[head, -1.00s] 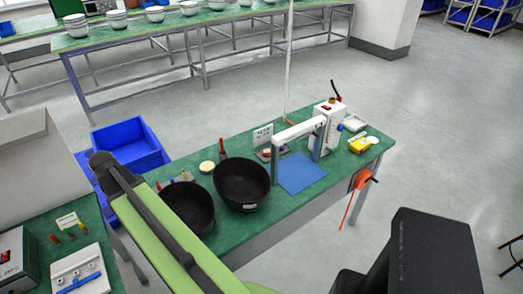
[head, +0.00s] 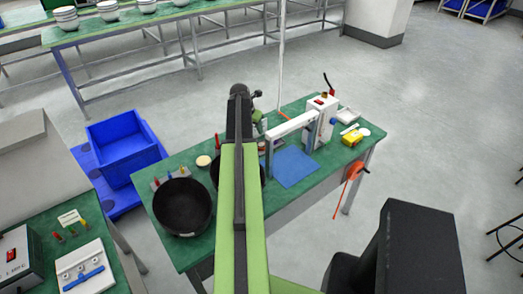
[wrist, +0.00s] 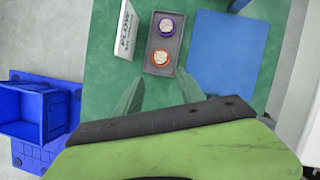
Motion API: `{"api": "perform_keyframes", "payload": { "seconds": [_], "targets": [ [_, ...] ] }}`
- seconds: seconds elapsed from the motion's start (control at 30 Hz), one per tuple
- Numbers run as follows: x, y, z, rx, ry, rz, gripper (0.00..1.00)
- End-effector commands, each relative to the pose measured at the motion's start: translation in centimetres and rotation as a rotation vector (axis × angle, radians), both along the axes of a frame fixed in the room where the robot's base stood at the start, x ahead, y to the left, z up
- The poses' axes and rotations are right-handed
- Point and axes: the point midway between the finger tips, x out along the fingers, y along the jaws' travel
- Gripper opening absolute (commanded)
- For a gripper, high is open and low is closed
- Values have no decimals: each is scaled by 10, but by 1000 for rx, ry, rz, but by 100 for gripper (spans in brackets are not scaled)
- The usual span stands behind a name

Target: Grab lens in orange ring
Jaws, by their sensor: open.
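The lens in the orange ring (wrist: 160,58) sits in the near end of a small grey tray (wrist: 176,38) in the wrist view. A second lens in a purple ring (wrist: 167,26) sits in the far end of the same tray. My gripper (wrist: 163,91) is open and empty, its two pale fingers apart, short of the tray on the near side.
A white sign (wrist: 126,30) stands left of the tray, and a blue mat (wrist: 226,52) lies to its right. In the head view a white press-like frame (head: 292,126) stands beside the mat. A black bowl (head: 182,206) is left of my arm.

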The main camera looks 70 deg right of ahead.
Motion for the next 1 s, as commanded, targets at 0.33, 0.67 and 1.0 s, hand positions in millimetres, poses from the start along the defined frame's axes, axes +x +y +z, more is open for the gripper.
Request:
{"api": "perform_keyframes", "payload": {
  "seconds": [0.33,0.67,1.0],
  "targets": [
    [-5,-31,-85,0,0,-2,46],
    [-7,-39,-97,0,-1,-2,46],
    [-12,-56,-144,1,-1,-3,46]
  ]
}}
